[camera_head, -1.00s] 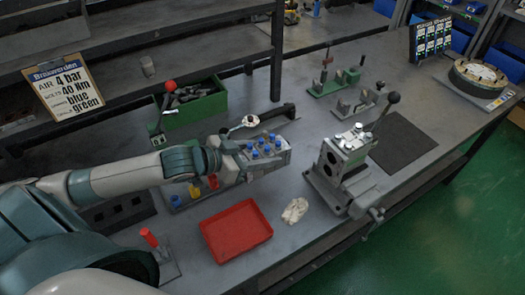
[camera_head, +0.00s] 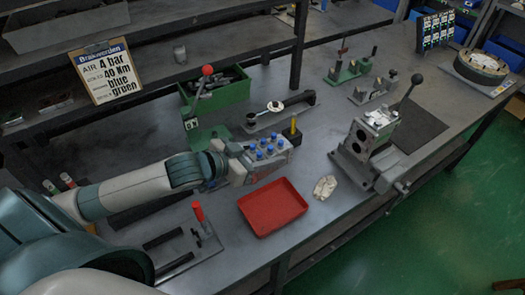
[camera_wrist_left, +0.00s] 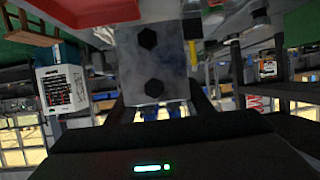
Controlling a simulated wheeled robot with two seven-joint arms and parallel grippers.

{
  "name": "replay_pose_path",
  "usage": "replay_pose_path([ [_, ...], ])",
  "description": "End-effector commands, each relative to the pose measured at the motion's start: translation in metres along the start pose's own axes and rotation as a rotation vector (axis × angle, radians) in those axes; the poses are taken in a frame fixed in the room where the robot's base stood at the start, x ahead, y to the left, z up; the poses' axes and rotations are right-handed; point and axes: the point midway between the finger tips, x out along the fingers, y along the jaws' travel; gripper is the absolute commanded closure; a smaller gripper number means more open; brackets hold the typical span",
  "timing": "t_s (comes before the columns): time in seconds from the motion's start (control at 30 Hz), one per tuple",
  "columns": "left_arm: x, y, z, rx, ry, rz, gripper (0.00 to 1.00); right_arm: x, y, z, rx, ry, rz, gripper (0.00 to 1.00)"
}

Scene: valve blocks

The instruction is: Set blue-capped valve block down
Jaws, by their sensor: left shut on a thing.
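The blue-capped valve block (camera_head: 262,158) is a grey metal block with several blue caps on its top. My left gripper (camera_head: 240,163) comes in from the left and is shut on it. The block looks upright, behind the red tray; I cannot tell whether its underside touches the bench. In the left wrist view the block (camera_wrist_left: 157,62) shows a grey face with two dark hexagonal holes, between the fingers (camera_wrist_left: 160,100). Blue caps show at its lower edge there. My right gripper is not in view.
A red tray (camera_head: 272,207) lies in front of the block. A clamp fixture (camera_head: 367,150) with a black-knobbed lever stands to the right, a crumpled cloth (camera_head: 325,187) between. A yellow-topped piece (camera_head: 293,130) stands close behind the block. A green bin (camera_head: 215,92) is farther back.

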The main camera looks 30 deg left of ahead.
Motion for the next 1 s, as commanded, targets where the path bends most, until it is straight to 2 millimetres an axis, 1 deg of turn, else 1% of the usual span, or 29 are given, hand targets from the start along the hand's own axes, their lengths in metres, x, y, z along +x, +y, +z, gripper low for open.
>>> replay_pose_path([
  [0.03,0.001,0.002,-0.006,-0.002,0.011,-0.007,1.00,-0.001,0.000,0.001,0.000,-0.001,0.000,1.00],
  [0.33,0.008,0.013,-0.012,-0.027,0.014,-0.069,1.00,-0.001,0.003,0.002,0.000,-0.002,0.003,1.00],
  [0.53,0.013,0.023,-0.021,-0.061,0.016,-0.150,1.00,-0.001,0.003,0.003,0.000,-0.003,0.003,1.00],
  [0.73,0.013,0.030,-0.032,-0.102,0.017,-0.251,1.00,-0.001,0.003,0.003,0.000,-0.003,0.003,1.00],
  [1.0,0.006,0.034,-0.043,-0.155,0.015,-0.373,1.00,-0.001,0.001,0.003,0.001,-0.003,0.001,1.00],
])
